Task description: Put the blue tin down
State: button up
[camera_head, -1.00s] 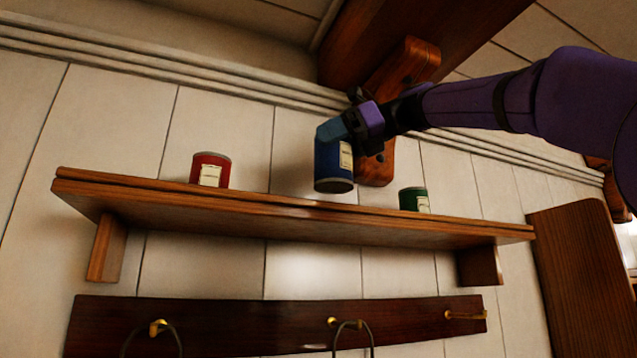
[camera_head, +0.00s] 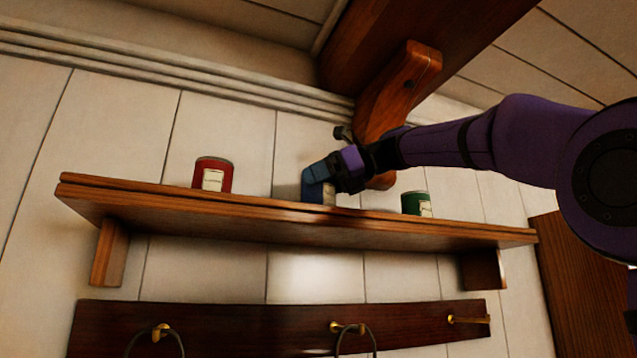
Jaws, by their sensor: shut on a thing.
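The blue tin (camera_head: 314,196) is at the wooden shelf (camera_head: 200,212), between the red tin and the green tin. Its lower part is hidden behind the shelf's front edge, so I cannot tell whether it touches the board. It looks upright, with part of its pale label showing on the right. My gripper (camera_head: 322,178) is shut on the blue tin from the upper right and covers much of it.
A red tin (camera_head: 213,175) stands on the shelf to the left, and a green tin (camera_head: 416,204) to the right. Gaps separate both from the blue tin. A dark rail with brass hooks (camera_head: 335,327) is below. A wooden bracket and beam (camera_head: 397,90) are above right.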

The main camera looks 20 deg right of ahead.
jog(key=o, duration=1.3)
jog(key=shift+f, duration=0.1)
jog(key=shift+c, duration=0.2)
jog(key=v, duration=0.7)
jog(key=shift+s+d+r, duration=0.15)
jog(key=shift+d+r, duration=0.05)
jog(key=shift+r, duration=0.05)
